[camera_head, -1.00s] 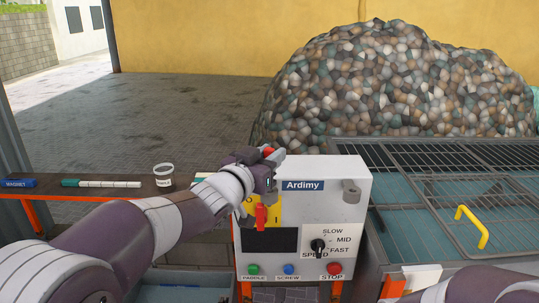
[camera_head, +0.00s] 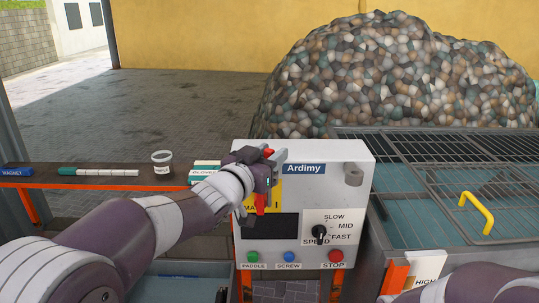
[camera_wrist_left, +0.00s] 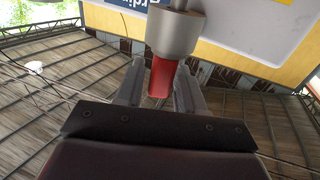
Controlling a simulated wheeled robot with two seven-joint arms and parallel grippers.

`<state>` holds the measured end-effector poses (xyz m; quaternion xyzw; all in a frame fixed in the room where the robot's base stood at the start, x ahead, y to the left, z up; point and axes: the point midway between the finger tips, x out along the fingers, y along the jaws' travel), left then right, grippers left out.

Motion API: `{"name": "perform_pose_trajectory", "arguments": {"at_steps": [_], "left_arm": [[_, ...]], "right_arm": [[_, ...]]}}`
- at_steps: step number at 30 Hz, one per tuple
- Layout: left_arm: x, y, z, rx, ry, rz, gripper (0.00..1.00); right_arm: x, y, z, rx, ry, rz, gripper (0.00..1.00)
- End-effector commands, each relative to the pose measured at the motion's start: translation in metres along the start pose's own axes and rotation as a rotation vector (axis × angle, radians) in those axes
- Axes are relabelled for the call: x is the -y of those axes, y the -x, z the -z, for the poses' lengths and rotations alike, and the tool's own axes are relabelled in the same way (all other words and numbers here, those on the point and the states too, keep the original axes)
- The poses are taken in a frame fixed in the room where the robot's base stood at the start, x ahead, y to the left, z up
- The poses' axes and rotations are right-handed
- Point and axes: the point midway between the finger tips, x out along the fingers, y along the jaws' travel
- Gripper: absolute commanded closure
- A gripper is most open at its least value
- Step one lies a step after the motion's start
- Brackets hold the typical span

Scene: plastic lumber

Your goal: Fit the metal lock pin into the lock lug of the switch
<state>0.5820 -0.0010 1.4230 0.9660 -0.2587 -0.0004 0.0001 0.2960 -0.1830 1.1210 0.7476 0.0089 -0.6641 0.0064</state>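The control box (camera_head: 345,205) stands in the middle of the head view, with an "Ardimy" label. Its red switch lever (camera_head: 260,203) shows on a yellow plate (camera_head: 274,194) at the upper left of the front. My left gripper (camera_head: 268,157) is in front of the box's upper left corner, above the lever. It is shut on the lock pin (camera_wrist_left: 163,78), by a red grip; a grey metal collar (camera_wrist_left: 174,33) lies beyond the fingertips. The lock lug is hidden behind my gripper, so I cannot tell whether the pin touches it. My right gripper is out of view.
A shelf on the left holds a blue magnet (camera_head: 16,172), a green-and-white stick (camera_head: 98,172) and a cup (camera_head: 161,162). A speed knob (camera_head: 320,233) and several buttons are on the box. A grated tank with a yellow handle (camera_head: 477,213) is at right.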

Motion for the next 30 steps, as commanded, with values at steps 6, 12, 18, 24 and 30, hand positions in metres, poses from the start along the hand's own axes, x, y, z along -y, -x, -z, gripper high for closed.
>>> {"name": "perform_pose_trajectory", "arguments": {"at_steps": [6,12,18,24,30], "left_arm": [[0.0,0.0,0.0,0.0,0.0,0.0,0.43],[0.0,0.007,-0.002,0.0,-0.001,0.0,0.43],[0.001,0.053,-0.004,-0.003,-0.003,0.002,0.43],[0.0,0.103,-0.002,-0.002,-0.002,0.002,0.43],[0.0,0.126,-0.001,0.0,-0.001,0.0,0.43]], "right_arm": [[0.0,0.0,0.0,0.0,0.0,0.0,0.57],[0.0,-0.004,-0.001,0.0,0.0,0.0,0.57],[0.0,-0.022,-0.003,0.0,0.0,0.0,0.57],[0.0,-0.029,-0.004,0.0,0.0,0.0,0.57],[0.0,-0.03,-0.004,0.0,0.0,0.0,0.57]]}}
